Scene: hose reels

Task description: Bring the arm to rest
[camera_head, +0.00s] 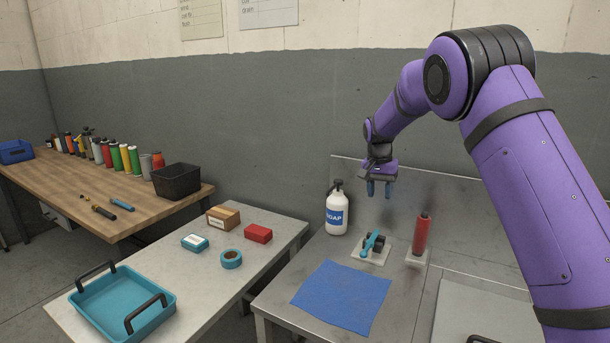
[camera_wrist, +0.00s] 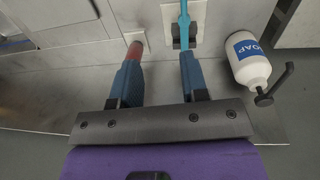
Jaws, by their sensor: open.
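My purple arm comes in from the right in the head view, bent at its elbow. My gripper (camera_head: 379,189) hangs with its blue fingers pointing down, above the metal bench (camera_head: 290,296) and near its back panel. In the wrist view my gripper (camera_wrist: 156,80) has its two fingers apart with nothing between them. Below it stand a red cylinder (camera_head: 421,236) on a pale base and a blue-handled fixture (camera_head: 372,242) on a pale plate. The fingers appear clear of both.
A white soap bottle (camera_head: 337,212) stands left of the fixture. A blue cloth (camera_head: 341,297) lies flat on the bench. A pale table (camera_head: 180,290) at left carries a teal tray (camera_head: 110,299), boxes and tape. A wooden workbench (camera_head: 60,190) holds several bottles and a black bin (camera_head: 176,180).

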